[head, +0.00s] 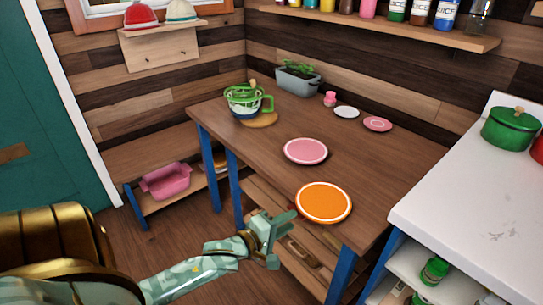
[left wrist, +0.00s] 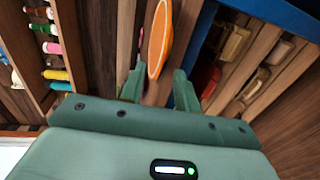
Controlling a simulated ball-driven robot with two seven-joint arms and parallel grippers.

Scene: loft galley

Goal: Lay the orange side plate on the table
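The orange side plate (head: 323,202), orange with a pale rim, appears to lie flat on the wooden table (head: 270,158) near its front edge. My left gripper (head: 281,237) is in front of that edge, to the lower left of the plate and apart from it. In the left wrist view the gripper (left wrist: 158,84) has its fingers spread with nothing between them. The orange plate (left wrist: 158,38) shows nearly edge-on just beyond the fingertips. My right gripper is in neither view.
A pink plate (head: 305,151) lies behind the orange one. Farther back are a green-handled bowl (head: 245,101), a planter (head: 298,80), a white plate (head: 346,112) and a small pink plate (head: 377,124). A white counter (head: 480,205) with a green pot (head: 511,128) stands right.

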